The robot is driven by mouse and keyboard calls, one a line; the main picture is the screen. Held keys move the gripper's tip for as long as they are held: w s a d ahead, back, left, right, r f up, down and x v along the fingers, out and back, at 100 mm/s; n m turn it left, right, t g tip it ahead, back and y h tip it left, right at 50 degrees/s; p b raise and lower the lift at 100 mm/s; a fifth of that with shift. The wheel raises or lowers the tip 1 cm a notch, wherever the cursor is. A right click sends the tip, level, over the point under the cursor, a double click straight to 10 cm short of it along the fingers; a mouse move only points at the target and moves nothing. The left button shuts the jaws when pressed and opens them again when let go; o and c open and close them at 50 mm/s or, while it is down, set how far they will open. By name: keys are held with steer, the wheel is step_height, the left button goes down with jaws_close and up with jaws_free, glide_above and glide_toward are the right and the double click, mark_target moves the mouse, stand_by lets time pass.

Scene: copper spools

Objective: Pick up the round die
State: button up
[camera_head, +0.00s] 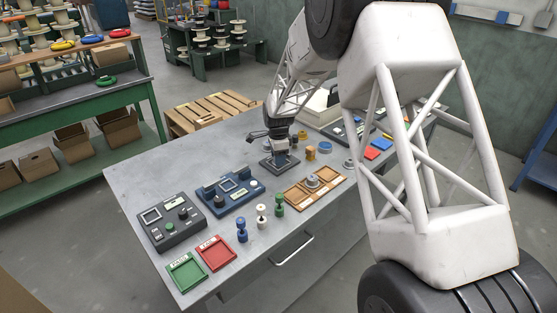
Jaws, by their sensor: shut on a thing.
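My gripper (281,148) points down over a dark square base (268,163) near the middle of the table. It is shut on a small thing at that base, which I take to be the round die. The fingers hide most of it, so its shape and whether it touches the base cannot be told. A grey round piece (312,181) sits in a wooden tray (296,196) to the right and nearer the front edge.
Dark (171,222) and blue (231,191) instrument boxes stand left of my gripper. Green (186,271) and red (215,252) trays lie front left, beside blue (242,231), white (262,216) and green (279,204) spool-shaped pieces.

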steer(key=shift+r, duration=0.15)
steer(key=shift+r, duration=1.4)
steer(key=shift+s+r, duration=0.2)
steer(key=shift+r, duration=0.1)
steer(key=s+d, duration=0.1)
steer(key=s, duration=0.4)
steer(key=s+d+r, duration=0.1)
steer(key=s, duration=0.4)
steer(key=s+d, duration=0.2)
steer(key=s, duration=0.3)
steer(key=shift+d+r, duration=0.1)
steer(key=shift+r, duration=0.05)
steer(key=shift+s, duration=0.1)
steer(key=shift+s+d+r, duration=0.15)
steer(key=shift+s+d, duration=0.15)
steer(key=shift+s, duration=0.45)
steer(key=s+d, duration=0.2)
steer(key=s, duration=0.5)
steer(key=s+d, duration=0.3)
steer(key=s, duration=0.4)
steer(key=shift+s+d, duration=0.15)
steer(key=shift+s, duration=0.2)
steer(key=w+a, duration=0.1)
steer(key=w, duration=0.4)
steer(key=w+a+f, duration=0.1)
steer(key=w, duration=0.4)
steer(key=w+a, duration=0.1)
steer(key=w, duration=0.4)
steer(key=shift+w+a+f, duration=0.3)
steer(key=shift+a, duration=0.05)
